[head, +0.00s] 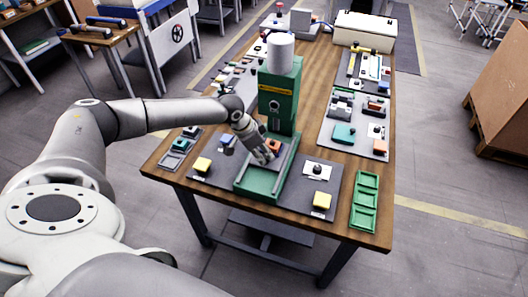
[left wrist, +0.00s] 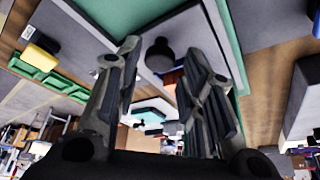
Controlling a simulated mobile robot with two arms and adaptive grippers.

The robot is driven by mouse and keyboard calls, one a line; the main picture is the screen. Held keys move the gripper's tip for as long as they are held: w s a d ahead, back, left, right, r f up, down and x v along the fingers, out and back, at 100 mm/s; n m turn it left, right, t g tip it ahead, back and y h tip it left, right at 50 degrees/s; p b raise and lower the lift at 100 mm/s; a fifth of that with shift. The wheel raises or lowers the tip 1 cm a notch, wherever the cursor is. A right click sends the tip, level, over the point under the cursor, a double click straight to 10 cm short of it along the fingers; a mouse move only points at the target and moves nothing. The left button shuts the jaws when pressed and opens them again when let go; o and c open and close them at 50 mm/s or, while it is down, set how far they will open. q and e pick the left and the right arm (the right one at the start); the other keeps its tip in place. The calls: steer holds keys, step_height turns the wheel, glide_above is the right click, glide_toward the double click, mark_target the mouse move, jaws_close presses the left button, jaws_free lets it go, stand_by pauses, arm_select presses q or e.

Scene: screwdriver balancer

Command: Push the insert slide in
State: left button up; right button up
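The green press (head: 280,97) with a white cylinder on top stands mid-table. Its green base (head: 258,187) reaches toward the front edge and carries a grey plate, which I take to be the insert slide (head: 275,168). In the left wrist view, a black knob (left wrist: 159,56) stands on a grey plate (left wrist: 110,22) edged in green. My left gripper (head: 264,157) is low over the base, beside an orange block (head: 274,146). In the left wrist view its two fingers (left wrist: 160,48) are apart, with the knob showing between them; contact is unclear. My right gripper is out of view.
Yellow blocks sit left (head: 202,164) and right (head: 321,200) of the base on a dark mat. A green divided tray (head: 365,202) lies at the front right. Small parts boards (head: 354,130) line the right side. A white box (head: 365,32) stands at the far end.

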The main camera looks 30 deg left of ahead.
arm_select(q)
steer(key=shift+x, duration=1.1)
jaws_close()
